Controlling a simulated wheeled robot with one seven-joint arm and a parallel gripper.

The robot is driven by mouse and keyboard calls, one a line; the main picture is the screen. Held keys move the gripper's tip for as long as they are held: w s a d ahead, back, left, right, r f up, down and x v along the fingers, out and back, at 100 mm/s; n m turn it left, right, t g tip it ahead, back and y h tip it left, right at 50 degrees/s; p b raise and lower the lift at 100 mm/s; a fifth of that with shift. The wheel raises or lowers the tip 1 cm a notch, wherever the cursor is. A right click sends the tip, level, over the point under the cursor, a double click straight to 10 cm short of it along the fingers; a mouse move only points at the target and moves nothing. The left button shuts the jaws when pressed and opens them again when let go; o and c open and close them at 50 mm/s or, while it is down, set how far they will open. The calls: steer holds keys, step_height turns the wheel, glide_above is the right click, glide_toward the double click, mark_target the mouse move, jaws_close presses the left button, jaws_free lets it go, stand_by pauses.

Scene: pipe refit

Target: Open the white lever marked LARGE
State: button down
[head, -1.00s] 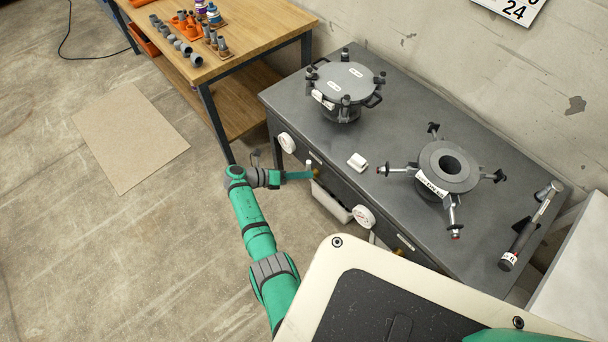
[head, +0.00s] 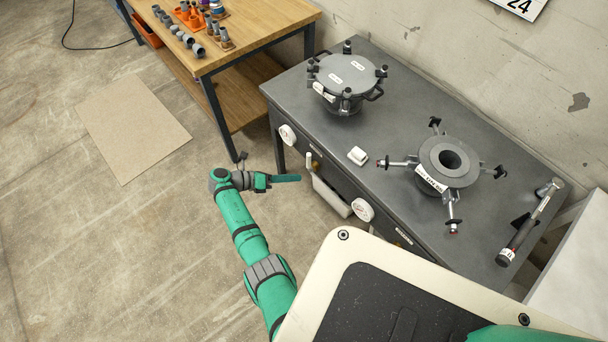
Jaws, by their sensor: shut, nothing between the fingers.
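My gripper (head: 297,178) is shut and empty, held out level in front of the grey bench's left part. A small upright white piece (head: 309,159) with a brass-coloured part (head: 315,167) sits on the bench front, a little above and right of my fingertips, and appears apart from them. It may be a valve lever; its marking is too small to read. Two round white gauges, left (head: 287,134) and right (head: 363,210), are on the bench front. The word LARGE is not legible anywhere. The valve area beside the right gauge is partly hidden by my base.
A wooden table (head: 250,30) stands behind left.

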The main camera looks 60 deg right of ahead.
steer(key=shift+w+a, duration=1.1)
steer(key=shift+w, duration=0.3)
steer(key=shift+w, duration=0.1)
steer(key=shift+f, duration=0.1)
